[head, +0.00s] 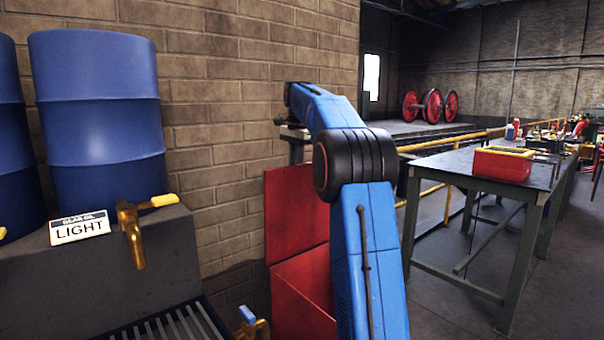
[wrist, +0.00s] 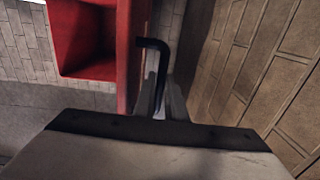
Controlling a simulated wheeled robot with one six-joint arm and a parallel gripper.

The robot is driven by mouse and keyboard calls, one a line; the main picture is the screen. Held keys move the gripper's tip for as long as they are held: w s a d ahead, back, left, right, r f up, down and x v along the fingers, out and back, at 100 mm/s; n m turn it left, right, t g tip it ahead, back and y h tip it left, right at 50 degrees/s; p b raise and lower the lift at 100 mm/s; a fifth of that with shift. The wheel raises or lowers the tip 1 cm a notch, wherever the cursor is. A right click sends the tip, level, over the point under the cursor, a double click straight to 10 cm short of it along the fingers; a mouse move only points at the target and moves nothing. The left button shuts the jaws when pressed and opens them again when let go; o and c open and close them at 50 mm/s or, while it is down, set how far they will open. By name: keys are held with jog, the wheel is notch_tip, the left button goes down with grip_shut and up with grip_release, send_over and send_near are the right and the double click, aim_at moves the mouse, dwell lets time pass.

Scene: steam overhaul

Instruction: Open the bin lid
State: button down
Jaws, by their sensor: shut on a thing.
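The red bin (head: 305,295) stands low against the brick wall, partly hidden by my arm. Its red lid (head: 295,212) is raised and stands about upright at the wall side. In the wrist view the bin's open red interior (wrist: 92,45) shows at upper left, and the lid (wrist: 128,60) appears nearly edge-on. A black bent handle (wrist: 153,48) sticks out beside the lid. My gripper (wrist: 161,98) is shut on this handle, its grey fingers around the lower part. In the head view my arm mostly hides the gripper and the handle.
Blue drums (head: 98,110) stand on a grey stand (head: 80,265) with a brass tap (head: 132,232) at left. A metal workbench (head: 455,168) carrying a red box (head: 503,163) stands at right. The brick wall (head: 230,110) is close behind the bin. Floor at lower right is clear.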

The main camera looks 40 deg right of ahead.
jog(key=w, duration=0.2)
jog(key=w+f, duration=0.1)
jog(key=w, duration=0.2)
jog(key=shift+a+f, duration=0.1)
jog(key=shift+a, duration=0.05)
jog(key=c, duration=1.8)
grip_release()
jog(key=shift+s+r, duration=0.15)
jog(key=shift+r, duration=1.75)
jog(key=shift+s+r, duration=0.1)
jog(key=shift+r, duration=1.8)
